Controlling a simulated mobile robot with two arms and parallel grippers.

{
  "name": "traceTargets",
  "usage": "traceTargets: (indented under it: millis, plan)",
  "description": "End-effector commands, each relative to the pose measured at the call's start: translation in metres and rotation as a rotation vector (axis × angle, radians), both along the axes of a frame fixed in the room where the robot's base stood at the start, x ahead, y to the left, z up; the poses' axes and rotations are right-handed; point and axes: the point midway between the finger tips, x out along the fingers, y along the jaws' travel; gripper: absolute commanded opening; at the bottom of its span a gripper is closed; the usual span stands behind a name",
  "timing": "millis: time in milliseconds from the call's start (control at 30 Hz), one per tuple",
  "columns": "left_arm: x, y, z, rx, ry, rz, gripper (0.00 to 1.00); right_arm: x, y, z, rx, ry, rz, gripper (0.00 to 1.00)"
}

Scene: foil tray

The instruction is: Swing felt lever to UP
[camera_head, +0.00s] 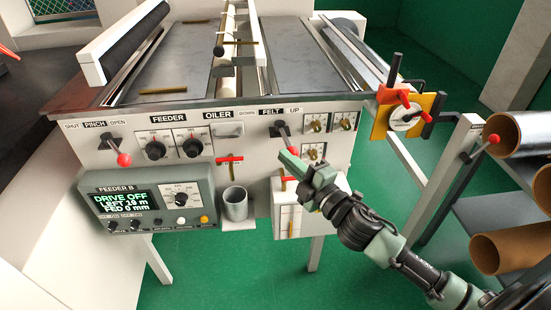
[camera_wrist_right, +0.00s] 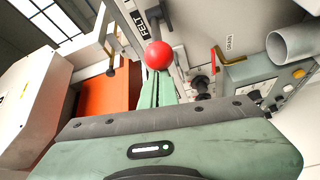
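The felt lever (camera_head: 284,133) is on the white front panel, under the FELT label between DOWN on the left and UP on the right. Its dark arm slants down and to the right from its pivot, towards the UP side. Its red knob (camera_head: 294,150) is partly covered by my right gripper (camera_head: 289,157). In the right wrist view the red knob (camera_wrist_right: 158,55) sits just past the tips of my gripper's green fingers (camera_wrist_right: 157,82). The fingers are close together, with no knob between them. Whether they touch the knob is unclear. My left gripper is out of view.
A metal cup (camera_head: 235,205) stands below. A yellow plate with a red handle (camera_head: 404,115) is at the right. Brown rolls (camera_head: 500,250) lie at far right.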

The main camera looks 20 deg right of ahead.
Motion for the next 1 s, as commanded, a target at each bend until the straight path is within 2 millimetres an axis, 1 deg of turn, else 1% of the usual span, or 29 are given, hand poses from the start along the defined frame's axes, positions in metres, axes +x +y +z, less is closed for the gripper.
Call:
traceTargets:
  millis: [33,100,300,367,700,1000]
  plan:
    - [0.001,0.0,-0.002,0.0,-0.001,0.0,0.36,0.001,-0.01,-0.002,-0.006,0.003,-0.015,0.0]
    - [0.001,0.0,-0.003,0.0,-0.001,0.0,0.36,0.0,-0.017,-0.001,-0.013,0.001,0.005,0.0]
    - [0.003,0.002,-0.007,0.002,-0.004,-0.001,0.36,-0.001,-0.035,-0.001,-0.015,0.002,0.247,0.0]
    - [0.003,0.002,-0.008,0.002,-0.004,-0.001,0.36,-0.002,-0.038,-0.001,-0.007,0.001,0.247,0.0]
    - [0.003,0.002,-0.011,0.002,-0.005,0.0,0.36,0.0,-0.071,-0.001,-0.005,0.002,0.243,0.0]
    - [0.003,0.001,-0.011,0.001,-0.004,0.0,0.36,0.003,-0.085,0.0,-0.005,0.002,0.243,0.0]
